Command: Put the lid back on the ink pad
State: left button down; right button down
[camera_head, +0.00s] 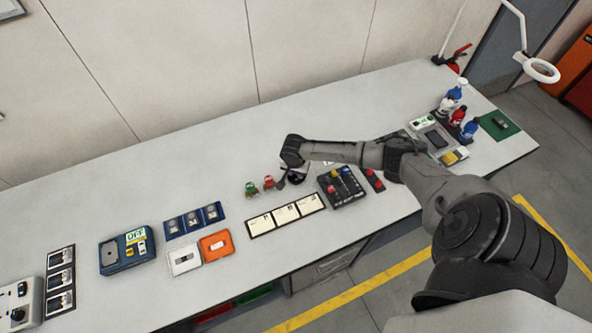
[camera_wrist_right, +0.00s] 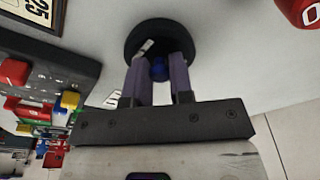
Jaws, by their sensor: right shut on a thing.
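A round black lid (camera_wrist_right: 150,32) with a blue knob (camera_wrist_right: 158,70) shows in the right wrist view. My right gripper (camera_wrist_right: 160,68) is shut on the knob, and the black disc lies just beyond the fingertips. In the head view my right gripper (camera_head: 282,182) is low over the middle of the bench, between the red stamp and a black block with coloured knobs. A dark round shape (camera_head: 298,178) shows beside it there. I cannot make out the ink pad apart from the lid, nor whether the lid touches anything below. My left gripper is not in view.
A red stamp (camera_head: 269,182) and a green stamp (camera_head: 251,188) stand close left of the gripper. The black block (camera_head: 338,190) is close right. A board with white cards (camera_head: 287,214) lies in front. Bare bench (camera_head: 200,165) lies behind and left.

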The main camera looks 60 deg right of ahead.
dwell(0.3)
jog(key=c, duration=1.4)
grip_release()
jog(key=o, duration=0.5)
jog(key=o, duration=0.4)
jog(key=shift+o, duration=0.2)
jog(key=shift+r, duration=0.1)
